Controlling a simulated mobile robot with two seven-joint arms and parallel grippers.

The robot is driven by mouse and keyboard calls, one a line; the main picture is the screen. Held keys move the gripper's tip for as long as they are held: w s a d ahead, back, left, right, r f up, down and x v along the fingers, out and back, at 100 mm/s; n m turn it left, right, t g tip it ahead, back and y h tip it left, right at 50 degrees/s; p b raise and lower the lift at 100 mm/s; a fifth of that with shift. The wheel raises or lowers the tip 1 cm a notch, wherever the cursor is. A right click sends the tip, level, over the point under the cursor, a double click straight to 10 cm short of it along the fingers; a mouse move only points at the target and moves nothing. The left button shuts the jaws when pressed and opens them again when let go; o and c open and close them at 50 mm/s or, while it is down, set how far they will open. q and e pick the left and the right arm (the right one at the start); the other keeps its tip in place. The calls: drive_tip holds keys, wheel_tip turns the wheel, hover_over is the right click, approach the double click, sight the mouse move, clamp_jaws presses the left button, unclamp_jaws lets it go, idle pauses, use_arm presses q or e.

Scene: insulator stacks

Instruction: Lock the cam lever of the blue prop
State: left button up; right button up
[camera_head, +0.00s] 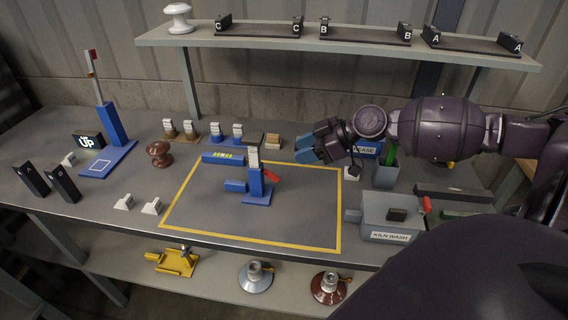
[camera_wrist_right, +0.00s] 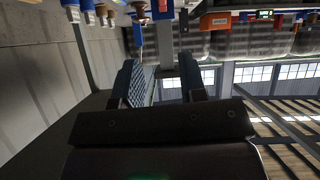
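The blue prop (camera_head: 257,184) stands upright inside the yellow outline on the bench, with a pale ribbed column at its top. Its red cam lever (camera_head: 272,176) sticks out to the right and slightly down. My right gripper (camera_head: 304,149) is to the right of and behind the prop in the head view, apart from the lever. In the right wrist view its two blue fingers (camera_wrist_right: 158,80) are spread, with nothing held between them. My left gripper is not in view.
A blue bar (camera_head: 223,158) lies behind the prop. A grey kiln wash box (camera_head: 390,216) stands at right, near a grey cup (camera_head: 386,174). A taller blue post (camera_head: 110,125) stands at left. The yellow-outlined area (camera_head: 306,242) has bare room at front.

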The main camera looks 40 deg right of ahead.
drive_tip(key=w+d+f+n+h, duration=0.3)
drive_tip(key=f+n+h, duration=0.15)
drive_tip(key=n, duration=0.35)
drive_tip(key=n+t+y+b, duration=0.1)
drive_tip(key=n+y, duration=0.5)
drive_tip(key=n, duration=2.1)
approach(273, 174)
drive_tip(key=shift+h, duration=0.25)
drive_tip(key=b+x, duration=0.1)
drive_tip(key=x, duration=0.8)
drive_tip(key=shift+a+r, duration=0.1)
drive_tip(key=shift+a, duration=0.05)
